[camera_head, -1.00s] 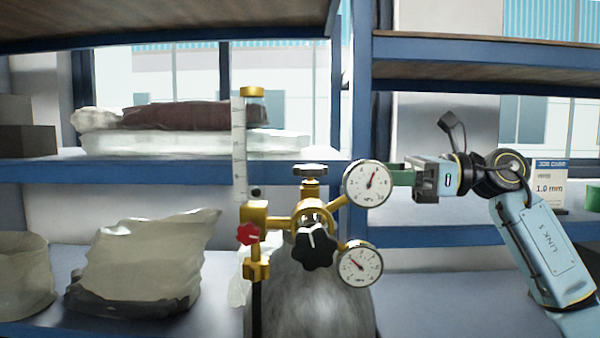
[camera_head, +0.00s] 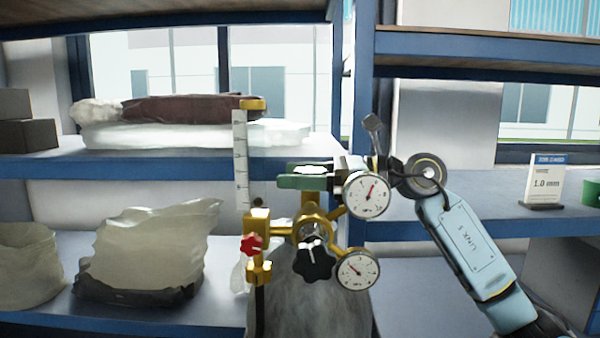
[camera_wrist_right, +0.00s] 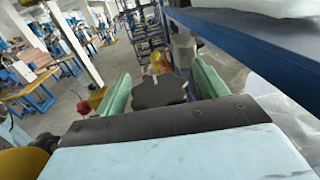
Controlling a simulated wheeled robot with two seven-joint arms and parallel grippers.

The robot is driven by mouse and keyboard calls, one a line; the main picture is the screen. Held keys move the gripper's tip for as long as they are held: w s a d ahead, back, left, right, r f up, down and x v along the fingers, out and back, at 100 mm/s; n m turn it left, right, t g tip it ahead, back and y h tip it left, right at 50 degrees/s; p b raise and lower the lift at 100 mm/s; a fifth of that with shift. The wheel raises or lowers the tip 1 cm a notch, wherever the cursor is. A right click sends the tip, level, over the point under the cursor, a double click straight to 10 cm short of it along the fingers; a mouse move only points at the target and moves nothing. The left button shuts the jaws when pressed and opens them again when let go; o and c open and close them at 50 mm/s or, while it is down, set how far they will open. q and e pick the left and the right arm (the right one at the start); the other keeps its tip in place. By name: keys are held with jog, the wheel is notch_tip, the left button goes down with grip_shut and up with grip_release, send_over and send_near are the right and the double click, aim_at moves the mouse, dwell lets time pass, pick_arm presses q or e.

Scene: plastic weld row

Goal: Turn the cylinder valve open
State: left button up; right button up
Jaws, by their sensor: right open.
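The cylinder valve is the dark handwheel (camera_wrist_right: 158,92) on top of the brass fitting. In the right wrist view it lies between my two green fingers, with a finger on each side; I cannot tell whether they touch it. In the head view my right gripper (camera_head: 290,176) reaches in from the right at the valve's height, behind the upper gauge, and mostly hides the wheel. The brass stem (camera_head: 308,200) shows below the fingers. My right gripper is open. The grey cylinder (camera_head: 308,300) stands upright below. My left gripper is not in view.
Close to the fingers are the upper gauge (camera_head: 366,194), lower gauge (camera_head: 358,270), black knob (camera_head: 314,258), red knob (camera_head: 252,245) and upright flow tube (camera_head: 240,160). Blue shelving (camera_head: 200,168) with bags stands behind. A sign (camera_head: 546,182) is at right.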

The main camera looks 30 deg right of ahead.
jog(key=c, duration=1)
jog(key=shift+o, duration=0.2)
jog(key=n+g+y, duration=0.1)
jog(key=n+g, duration=0.1)
jog(key=shift+g+y+b, duration=0.3)
jog(key=shift+b, duration=0.05)
jog(key=shift+s+a+n+g+y, duration=0.15)
jog(key=shift+n+g+y, duration=0.25)
jog(key=shift+n+g, duration=0.5)
jog(key=shift+s+n+g+y, duration=0.15)
jog(key=shift+n+g+y, duration=0.3)
jog(key=shift+g, duration=0.75)
jog(key=o, duration=1)
jog(key=shift+c, duration=0.2)
